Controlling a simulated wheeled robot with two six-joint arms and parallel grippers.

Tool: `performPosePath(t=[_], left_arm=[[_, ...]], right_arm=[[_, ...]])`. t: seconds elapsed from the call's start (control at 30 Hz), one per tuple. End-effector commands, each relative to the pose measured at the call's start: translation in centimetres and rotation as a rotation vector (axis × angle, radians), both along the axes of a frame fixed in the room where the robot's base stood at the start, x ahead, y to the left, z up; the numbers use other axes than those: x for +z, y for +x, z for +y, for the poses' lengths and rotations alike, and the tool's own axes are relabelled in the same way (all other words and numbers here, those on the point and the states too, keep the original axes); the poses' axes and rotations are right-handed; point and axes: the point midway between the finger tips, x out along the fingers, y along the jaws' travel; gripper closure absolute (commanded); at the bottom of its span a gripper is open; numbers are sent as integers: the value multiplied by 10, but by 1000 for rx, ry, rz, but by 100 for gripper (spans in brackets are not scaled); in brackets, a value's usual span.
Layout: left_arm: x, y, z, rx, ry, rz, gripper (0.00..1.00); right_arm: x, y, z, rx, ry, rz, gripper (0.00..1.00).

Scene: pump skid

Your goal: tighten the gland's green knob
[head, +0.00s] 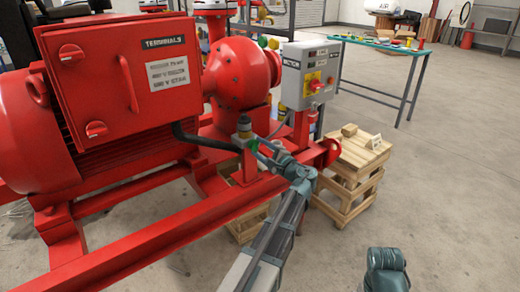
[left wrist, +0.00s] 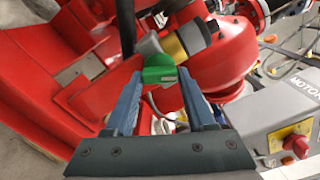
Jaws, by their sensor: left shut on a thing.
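The gland's green knob (head: 253,145) shows small in the head view, low on the gland, beside the red pump. In the left wrist view the green knob (left wrist: 159,70) sits between the two blue-grey fingertips. The gland (head: 243,126) is a short fitting with a yellow band and a dark cap; in the left wrist view its yellow band (left wrist: 187,41) lies just beyond the knob. My left gripper (head: 260,149) reaches in from the front and is shut on the knob. The fingers partly hide the knob's sides.
A red terminal box (head: 122,78) on the motor is left of the gland. A grey motor switch box (head: 306,75) stands to the right. Wooden crates (head: 350,165) are right of the skid. A green-topped bench (head: 375,44) stands behind; open floor lies at right.

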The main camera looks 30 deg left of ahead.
Motion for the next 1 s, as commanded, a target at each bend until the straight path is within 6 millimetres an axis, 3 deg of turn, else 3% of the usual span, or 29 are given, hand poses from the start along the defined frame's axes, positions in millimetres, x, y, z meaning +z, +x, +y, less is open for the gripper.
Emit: performPosePath(t=[0.73, 0.77, 0.9, 1.0], left_arm=[[-1, -1, -1, -1, 28, 75, 100], [-1, -1, -1, -1, 28, 75, 43], [-1, 0, -1, -1, 29, 75, 18], [-1, 0, 0, 0, 29, 74, 15]], right_arm=[[-1, 0, 0, 0, 0, 0, 0], [-1, 0, 0, 0, 0, 0, 0], [-1, 0, 0, 0, 0, 0, 0], [-1, 0, 0, 0, 0, 0, 0]])
